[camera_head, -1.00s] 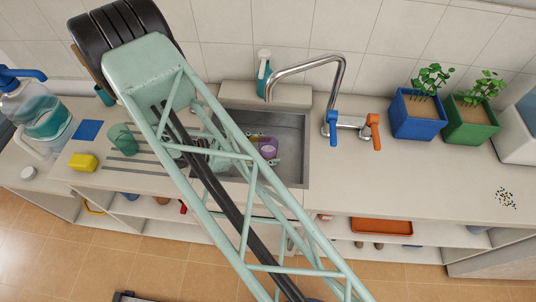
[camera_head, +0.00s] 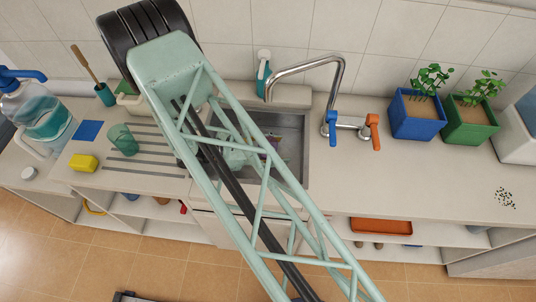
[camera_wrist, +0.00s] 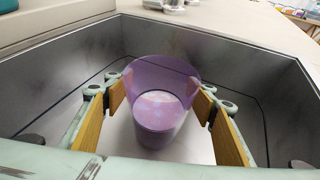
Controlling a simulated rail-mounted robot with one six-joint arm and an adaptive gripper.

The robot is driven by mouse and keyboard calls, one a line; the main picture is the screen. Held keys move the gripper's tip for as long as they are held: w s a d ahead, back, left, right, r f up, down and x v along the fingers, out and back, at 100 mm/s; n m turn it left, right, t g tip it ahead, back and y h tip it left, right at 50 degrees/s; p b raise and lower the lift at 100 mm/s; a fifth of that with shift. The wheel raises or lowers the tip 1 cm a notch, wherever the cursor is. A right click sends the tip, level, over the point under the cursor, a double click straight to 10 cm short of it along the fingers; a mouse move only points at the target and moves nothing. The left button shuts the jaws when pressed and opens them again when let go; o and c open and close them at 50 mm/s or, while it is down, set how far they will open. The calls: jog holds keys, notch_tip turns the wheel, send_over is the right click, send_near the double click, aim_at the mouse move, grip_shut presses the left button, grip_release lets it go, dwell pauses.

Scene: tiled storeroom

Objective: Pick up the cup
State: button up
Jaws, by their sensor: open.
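A purple translucent cup (camera_wrist: 160,112) stands in the metal sink (camera_wrist: 60,95) in the wrist view. My gripper (camera_wrist: 160,98) is open, with one wood-coloured finger pad on each side of the cup and some space between the pads and its wall near the front. Its fingers reach down into the sink around the cup. In the head view my arm covers most of the cup and my gripper; only a bit of purple shows between the arm's bars in the sink (camera_head: 299,150).
A tap (camera_head: 340,75) with blue and orange handles stands behind the sink. A green cup (camera_head: 123,140) and yellow sponge (camera_head: 84,162) are on the left counter. Blue (camera_head: 416,118) and green (camera_head: 470,122) planters stand at the right. The sink walls surround my gripper.

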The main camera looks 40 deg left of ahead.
jog(key=shift+x, duration=1.15)
jog(key=c, duration=1.3)
jog(key=c, duration=0.4)
